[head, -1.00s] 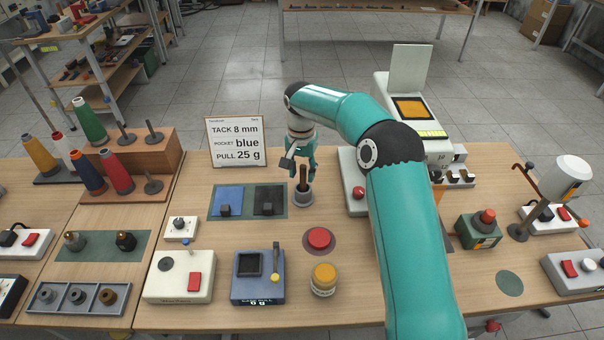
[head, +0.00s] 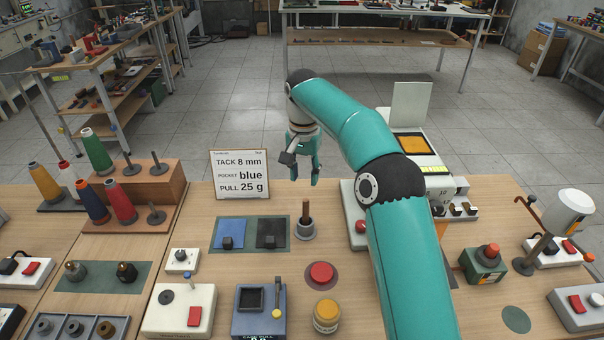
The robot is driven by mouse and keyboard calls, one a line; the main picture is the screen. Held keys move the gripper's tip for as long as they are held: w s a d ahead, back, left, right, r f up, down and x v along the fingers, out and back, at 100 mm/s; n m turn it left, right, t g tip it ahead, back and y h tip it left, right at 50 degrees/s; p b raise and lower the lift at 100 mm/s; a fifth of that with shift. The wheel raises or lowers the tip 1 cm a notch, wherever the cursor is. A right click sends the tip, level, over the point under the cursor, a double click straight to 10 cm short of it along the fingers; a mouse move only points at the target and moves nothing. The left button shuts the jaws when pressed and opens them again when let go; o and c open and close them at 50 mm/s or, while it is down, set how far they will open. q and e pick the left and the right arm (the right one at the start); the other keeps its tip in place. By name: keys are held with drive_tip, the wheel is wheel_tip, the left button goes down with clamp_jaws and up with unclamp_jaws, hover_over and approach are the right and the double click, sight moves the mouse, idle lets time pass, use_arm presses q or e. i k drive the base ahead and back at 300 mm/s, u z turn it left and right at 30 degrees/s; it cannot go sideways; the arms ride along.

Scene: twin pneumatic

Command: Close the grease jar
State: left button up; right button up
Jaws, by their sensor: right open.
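A small jar (head: 326,316) with a yellow-orange round top and a pale body stands near the front edge of the table. I cannot tell whether that top is a lid or bare grease. Behind it a red domed disc (head: 321,273) lies on a dark red round pad. A brown handle (head: 306,212) stands upright in a grey cup (head: 304,231) farther back. My right gripper (head: 304,179) points down above and behind this cup, open and empty, clear of the handle. My left gripper is not in view.
Blue and black pads (head: 230,233) lie left of the cup, with a white sign (head: 240,174) behind. My right arm crosses the table right of the jar.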

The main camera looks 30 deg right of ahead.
sight(327, 315)
drive_tip(key=k, duration=1)
